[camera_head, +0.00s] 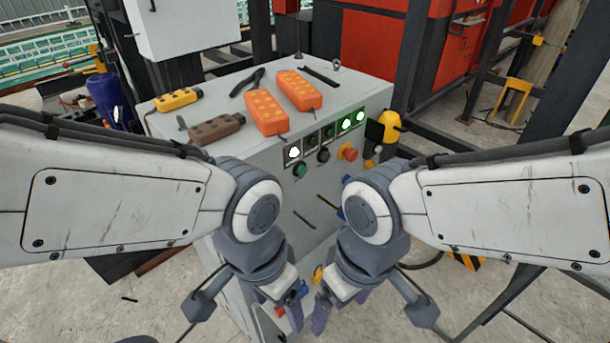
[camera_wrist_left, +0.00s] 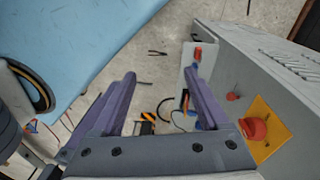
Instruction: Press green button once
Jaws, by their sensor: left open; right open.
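The green button (camera_head: 300,170) is on the front panel of the grey control cabinet (camera_head: 250,165), below a row of lit indicators. A black knob (camera_head: 323,155) and a red mushroom button (camera_head: 349,152) sit to its right. My left gripper (camera_head: 291,309) hangs below the panel, low in front of the cabinet, apart from the green button. In the left wrist view my left gripper (camera_wrist_left: 160,85) is open with nothing between its fingers. My right gripper (camera_head: 345,306) is close beside the left one, open, pointing down. The green button is not visible in the left wrist view.
Orange pendants (camera_head: 270,112), a yellow pendant (camera_head: 178,99), a brown pendant (camera_head: 217,128) and pliers (camera_head: 248,83) lie on the cabinet top. A red emergency button (camera_wrist_left: 254,129) on a yellow plate shows in the left wrist view. Tools lie on the floor.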

